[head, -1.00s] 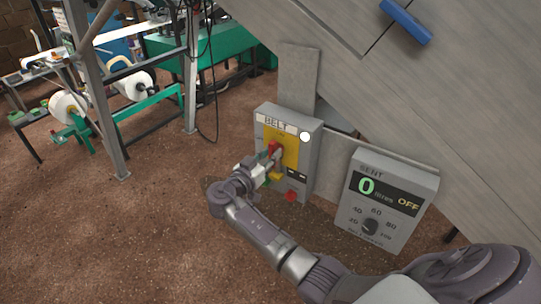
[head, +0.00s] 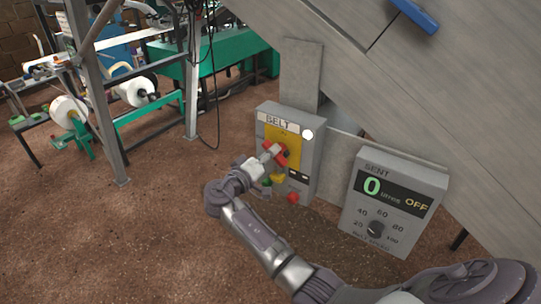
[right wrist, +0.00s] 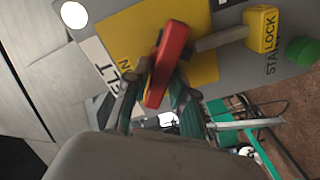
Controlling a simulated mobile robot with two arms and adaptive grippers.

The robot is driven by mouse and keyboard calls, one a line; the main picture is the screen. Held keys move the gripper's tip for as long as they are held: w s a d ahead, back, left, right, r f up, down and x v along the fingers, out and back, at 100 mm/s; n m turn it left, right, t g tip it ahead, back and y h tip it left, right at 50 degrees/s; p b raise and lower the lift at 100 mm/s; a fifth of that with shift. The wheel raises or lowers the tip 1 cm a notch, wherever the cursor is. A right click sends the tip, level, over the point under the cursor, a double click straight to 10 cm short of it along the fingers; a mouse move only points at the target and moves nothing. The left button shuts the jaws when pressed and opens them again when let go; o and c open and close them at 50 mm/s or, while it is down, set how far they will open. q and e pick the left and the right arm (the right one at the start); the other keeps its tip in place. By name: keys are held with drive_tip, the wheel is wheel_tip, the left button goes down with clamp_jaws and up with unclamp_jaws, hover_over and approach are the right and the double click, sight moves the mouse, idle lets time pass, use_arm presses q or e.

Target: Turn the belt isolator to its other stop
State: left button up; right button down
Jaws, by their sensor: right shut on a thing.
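The belt isolator has a red handle (head: 280,160) on a yellow plate (head: 275,134), on the front of a grey box (head: 312,165) labelled BELT. In the right wrist view the red handle (right wrist: 168,62) sits between the two fingers of my right gripper (right wrist: 158,88). My right gripper (head: 270,154) is shut on the handle in the head view and partly covers it. The handle is tilted across the plate in the head view. My left gripper is not in view.
Below the handle are a yellow lock piece (head: 278,178), a green button (head: 267,183) and a red button (head: 293,197). A white lamp (head: 307,134) is at upper right. A SENT box (head: 392,203) reading 0 and OFF stands to the right, with a sloping grey panel (head: 350,80) above.

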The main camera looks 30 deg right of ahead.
drive_tip(key=shift+w+f+n+p, duration=0.15)
drive_tip(key=shift+n+p, duration=0.25)
drive_tip(key=shift+n, duration=1.45)
drive_tip(key=shift+s+f+n+p, duration=0.1)
drive_tip(key=shift+n+p, duration=0.25)
drive_tip(key=shift+n, duration=1.5)
drive_tip(key=c, duration=1.1)
unclamp_jaws()
drive_tip(key=shift+w, duration=0.1)
drive_tip(key=shift+a, duration=0.1)
drive_tip(key=v, duration=1.2)
drive_tip(key=shift+f, duration=0.1)
